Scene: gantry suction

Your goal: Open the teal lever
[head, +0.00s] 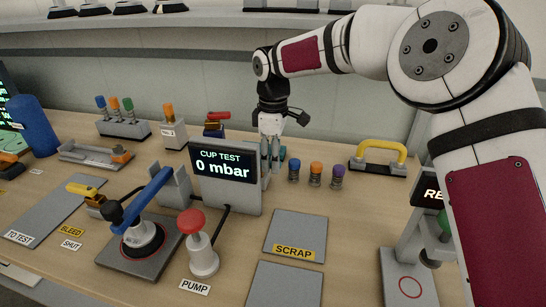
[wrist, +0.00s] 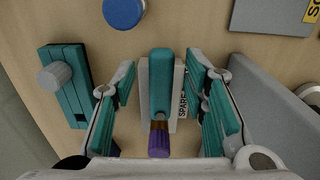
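A teal lever (wrist: 161,75) lies lengthwise along a pale grey block (wrist: 179,75) marked SPARE in the wrist view. A brown neck and a purple end (wrist: 158,145) show at its near end. My gripper (wrist: 163,98) is open, with one finger on each side of the lever and visible gaps to both. In the head view my gripper (head: 270,160) points down behind the CUP TEST display (head: 225,183), which hides part of the block. Only a little teal shows beside the fingers there.
A teal block with a grey knob (wrist: 68,85) stands left of my gripper in the wrist view. Blue, orange and purple cups (head: 315,174) stand close to the right in the head view. A red lever (head: 216,117) is behind left. A yellow handle (head: 381,149) stands farther right.

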